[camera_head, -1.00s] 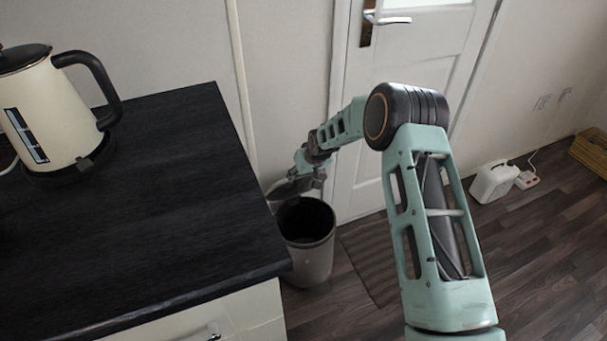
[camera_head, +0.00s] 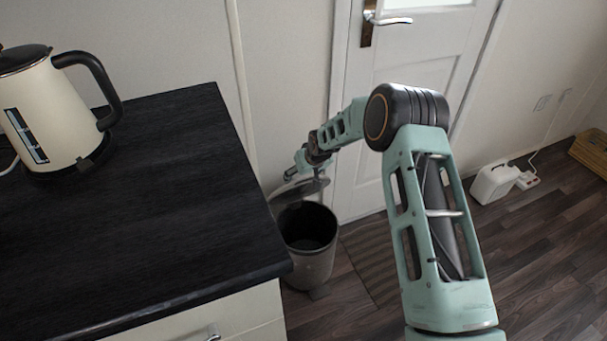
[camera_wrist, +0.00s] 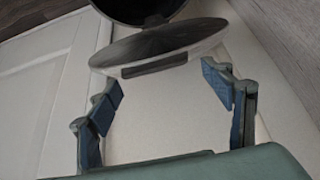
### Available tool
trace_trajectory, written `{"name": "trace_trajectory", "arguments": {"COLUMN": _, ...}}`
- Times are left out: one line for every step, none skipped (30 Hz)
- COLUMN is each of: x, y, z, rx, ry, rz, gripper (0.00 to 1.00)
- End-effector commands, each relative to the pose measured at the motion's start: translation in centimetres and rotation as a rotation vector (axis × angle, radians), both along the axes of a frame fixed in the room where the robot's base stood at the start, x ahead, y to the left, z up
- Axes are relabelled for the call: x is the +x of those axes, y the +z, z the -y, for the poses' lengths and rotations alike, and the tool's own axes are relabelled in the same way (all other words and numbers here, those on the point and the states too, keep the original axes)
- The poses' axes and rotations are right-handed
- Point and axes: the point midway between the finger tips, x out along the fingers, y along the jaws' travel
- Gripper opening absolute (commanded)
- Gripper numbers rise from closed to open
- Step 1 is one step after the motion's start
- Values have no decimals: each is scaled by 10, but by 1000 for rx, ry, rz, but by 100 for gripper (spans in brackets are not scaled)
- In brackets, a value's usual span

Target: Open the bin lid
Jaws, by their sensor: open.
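The grey bin (camera_head: 310,258) stands on the floor between the counter and the door, and its dark mouth is uncovered. Its lid (camera_head: 299,189) is raised at the back of the rim. The lid also shows in the wrist view (camera_wrist: 160,42), hinged to the bin (camera_wrist: 140,6) behind it. My gripper (camera_wrist: 163,98) is open, with its blue-padded fingers apart and nothing between them. The lid lies just beyond the fingertips; whether the right finger touches it I cannot tell. In the head view the gripper is small and partly hidden near the lid.
The dark counter (camera_head: 140,210) with a cream kettle (camera_head: 60,110) fills the left. A white door (camera_head: 400,60) is behind the bin, with a striped mat (camera_head: 375,262) before it. A white canister (camera_head: 494,182) stands on the floor at right, where the floor is mostly clear.

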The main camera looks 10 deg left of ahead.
Motion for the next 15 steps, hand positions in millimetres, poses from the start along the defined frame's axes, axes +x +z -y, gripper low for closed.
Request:
{"name": "trace_trajectory", "arguments": {"x": 0, "y": 0, "z": 0, "rx": 0, "ry": 0, "rz": 0, "gripper": 74}}
{"name": "trace_trajectory", "arguments": {"x": 0, "y": 1, "z": 0, "rx": 0, "ry": 0, "rz": 0, "gripper": 74}}
{"name": "trace_trajectory", "arguments": {"x": -1, "y": 2, "z": 1, "rx": 0, "ry": 0, "rz": 0, "gripper": 74}}
{"name": "trace_trajectory", "arguments": {"x": -1, "y": 4, "z": 1, "rx": 0, "ry": 0, "rz": 0, "gripper": 74}}
{"name": "trace_trajectory", "arguments": {"x": -2, "y": 6, "z": 2, "rx": 1, "ry": 0, "rz": 1, "gripper": 74}}
{"name": "trace_trajectory", "arguments": {"x": -3, "y": 9, "z": 3, "rx": 1, "ry": -1, "rz": 1, "gripper": 74}}
{"name": "trace_trajectory", "arguments": {"x": -5, "y": 12, "z": 4, "rx": 0, "ry": -1, "rz": 0, "gripper": 74}}
{"name": "trace_trajectory", "arguments": {"x": -6, "y": 16, "z": 5, "rx": 0, "ry": 0, "rz": 1, "gripper": 74}}
{"name": "trace_trajectory", "arguments": {"x": -8, "y": 21, "z": 7, "rx": 0, "ry": 0, "rz": 1, "gripper": 74}}
{"name": "trace_trajectory", "arguments": {"x": -10, "y": 25, "z": 8, "rx": 0, "ry": 0, "rz": 1, "gripper": 74}}
{"name": "trace_trajectory", "arguments": {"x": -13, "y": 30, "z": 9, "rx": 0, "ry": 0, "rz": 2, "gripper": 74}}
{"name": "trace_trajectory", "arguments": {"x": -15, "y": 36, "z": 11, "rx": 0, "ry": 0, "rz": 2, "gripper": 74}}
{"name": "trace_trajectory", "arguments": {"x": -18, "y": 41, "z": 12, "rx": 0, "ry": 0, "rz": 2, "gripper": 74}}
{"name": "trace_trajectory", "arguments": {"x": -20, "y": 46, "z": 14, "rx": 0, "ry": 0, "rz": 2, "gripper": 74}}
{"name": "trace_trajectory", "arguments": {"x": -23, "y": 52, "z": 16, "rx": 0, "ry": 0, "rz": 2, "gripper": 74}}
